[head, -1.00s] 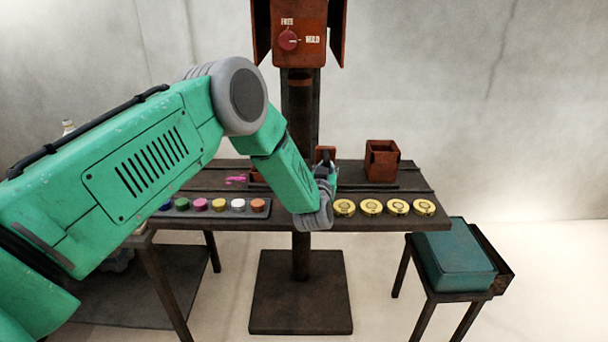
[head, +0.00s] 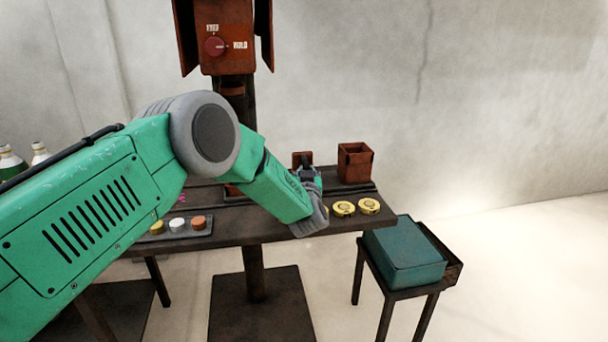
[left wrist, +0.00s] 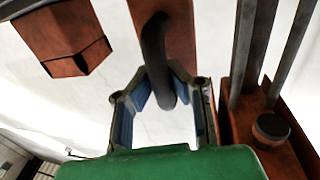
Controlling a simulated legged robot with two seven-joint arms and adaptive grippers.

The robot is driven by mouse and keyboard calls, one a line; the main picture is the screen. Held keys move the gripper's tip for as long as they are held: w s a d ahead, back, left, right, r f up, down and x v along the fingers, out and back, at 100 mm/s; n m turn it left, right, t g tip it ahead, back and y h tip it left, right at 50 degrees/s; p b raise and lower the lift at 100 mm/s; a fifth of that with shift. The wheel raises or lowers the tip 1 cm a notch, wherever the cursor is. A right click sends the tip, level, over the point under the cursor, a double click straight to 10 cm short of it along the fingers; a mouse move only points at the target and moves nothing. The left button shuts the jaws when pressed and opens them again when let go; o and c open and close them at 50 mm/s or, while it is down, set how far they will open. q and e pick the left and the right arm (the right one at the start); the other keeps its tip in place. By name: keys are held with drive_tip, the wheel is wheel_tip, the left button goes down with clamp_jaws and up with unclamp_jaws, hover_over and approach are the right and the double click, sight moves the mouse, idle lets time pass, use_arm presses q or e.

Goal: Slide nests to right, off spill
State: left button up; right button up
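The nests are rust-red open boxes in a row on the table. The right one (head: 355,163) stands clear, the middle one (head: 302,159) is partly behind my left gripper, and the left one (head: 232,190) is mostly hidden by my arm. The pink spill (head: 182,198) shows a little left of the left box, apart from it, partly covered by my arm. My left gripper (head: 309,180) is at the middle of the row. In the left wrist view its fingers (left wrist: 160,75) close around a dark curved handle (left wrist: 156,45) before a rust-red plate. My right gripper is out of view.
Yellow discs (head: 344,208) lie along the table's (head: 260,227) front edge, with a grey strip of coloured caps (head: 180,233) left. A dark post with a red dial box (head: 222,55) rises behind. A teal bin (head: 404,253) stands on a low stand at right.

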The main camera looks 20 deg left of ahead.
use_arm(q)
drive_tip(key=o, duration=0.4)
drive_tip(key=shift+d, duration=0.3)
drive_tip(key=shift+d+r, duration=0.1)
drive_tip(key=shift+s, duration=0.1)
drive_tip(key=v, duration=1.2)
drive_tip(key=shift+d, duration=0.1)
